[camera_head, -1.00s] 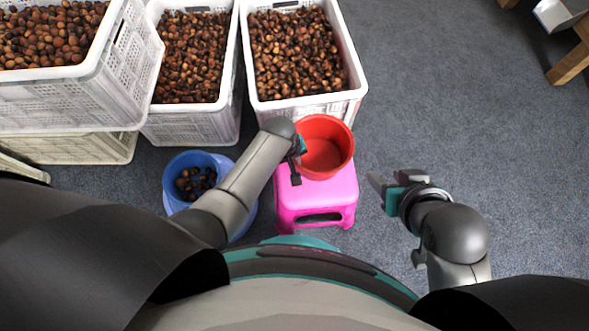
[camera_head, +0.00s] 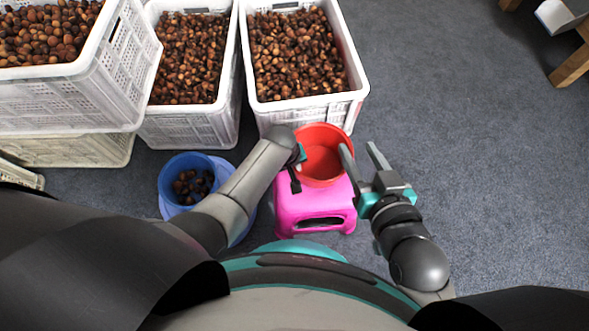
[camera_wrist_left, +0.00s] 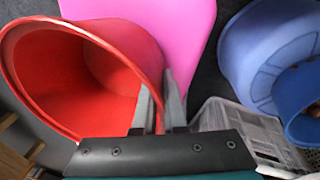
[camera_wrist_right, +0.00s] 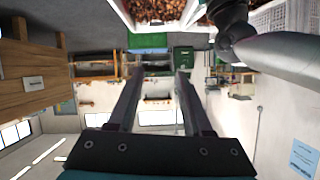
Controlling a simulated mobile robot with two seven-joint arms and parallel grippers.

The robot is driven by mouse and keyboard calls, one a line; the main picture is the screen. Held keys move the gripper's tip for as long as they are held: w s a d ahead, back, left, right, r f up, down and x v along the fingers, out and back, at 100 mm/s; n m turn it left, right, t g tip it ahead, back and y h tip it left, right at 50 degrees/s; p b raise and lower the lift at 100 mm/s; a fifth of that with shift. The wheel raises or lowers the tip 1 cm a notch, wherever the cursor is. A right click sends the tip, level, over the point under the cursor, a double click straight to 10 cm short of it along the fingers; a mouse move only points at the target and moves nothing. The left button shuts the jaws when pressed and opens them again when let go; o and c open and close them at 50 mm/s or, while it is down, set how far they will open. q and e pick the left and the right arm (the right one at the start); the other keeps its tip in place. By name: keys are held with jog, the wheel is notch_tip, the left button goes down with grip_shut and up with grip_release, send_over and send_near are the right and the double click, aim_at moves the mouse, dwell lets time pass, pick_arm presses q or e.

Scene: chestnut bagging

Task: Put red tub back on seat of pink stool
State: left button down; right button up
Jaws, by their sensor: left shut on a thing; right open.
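The empty red tub (camera_head: 322,160) is over the far part of the pink stool (camera_head: 305,208), its open top tilted toward the head camera. Whether its base touches the seat cannot be told. My left gripper (camera_head: 298,165) is shut on the tub's left wall. In the left wrist view the fingers (camera_wrist_left: 160,108) pinch the wall of the tub (camera_wrist_left: 75,75), with the stool (camera_wrist_left: 170,30) behind. My right gripper (camera_head: 362,158) is open beside the tub's right side, fingers pointing away from me; one finger overlaps the tub's edge in the picture. The right wrist view shows its fingers (camera_wrist_right: 155,100) apart and empty.
White crates full of chestnuts (camera_head: 352,98) stand just beyond the tub and to the left. A blue tub (camera_head: 165,185) with some chestnuts is left of the stool. The floor at right (camera_head: 480,170) is clear; a wooden-legged piece (camera_head: 572,68) is far right.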

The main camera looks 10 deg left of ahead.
pick_arm(q)
jog(key=shift+f+b, duration=0.3)
jog(key=shift+f, duration=0.4)
pick_arm(e)
jog(key=shift+s+a+r+t+y, duration=0.1)
jog(key=shift+a+r+t+y, duration=0.1)
jog(key=shift+a+r+t, duration=0.25)
jog(key=shift+s+a+r+t+y, duration=0.1)
jog(key=shift+a+t+y, duration=0.15)
jog(key=shift+t, duration=0.3)
pick_arm(q)
jog(key=shift+f+b, duration=0.3)
jog(key=c, duration=1)
grip_release()
pick_arm(e)
jog(key=shift+a+r, duration=0.1)
jog(key=shift+r, duration=0.05)
pick_arm(q)
jog(key=shift+r, duration=0.25)
